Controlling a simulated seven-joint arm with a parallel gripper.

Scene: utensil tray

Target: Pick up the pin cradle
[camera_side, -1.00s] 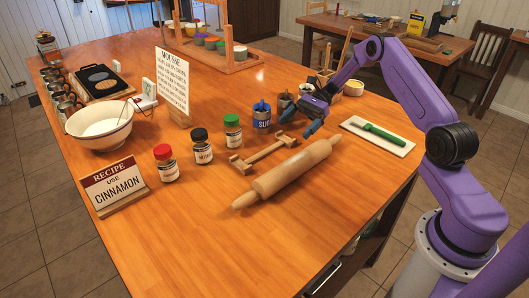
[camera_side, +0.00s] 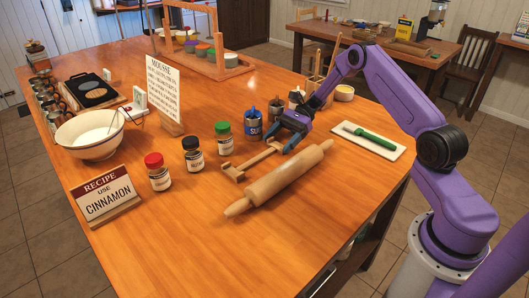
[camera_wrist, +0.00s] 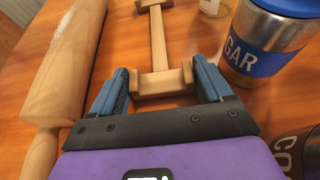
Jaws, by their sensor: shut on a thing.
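The pin cradle (camera_side: 252,160) is a light wooden bar with a notched block at each end. It appears to rest on the table, left of the rolling pin (camera_side: 280,180). My gripper (camera_side: 287,146) is low at its far end. In the wrist view, my blue fingers (camera_wrist: 160,70) stand on either side of the near end block of the cradle (camera_wrist: 158,40) and are shut on it. The bar runs straight away from my gripper. In the side view, my gripper partly hides that end block.
The blue-banded sugar canister (camera_side: 253,127) stands close to the left of my gripper; in the wrist view it is at the right (camera_wrist: 262,45). Green (camera_side: 224,140), black (camera_side: 193,157) and red-lidded jars (camera_side: 158,175) stand left of the cradle. A white board (camera_side: 367,142) lies right.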

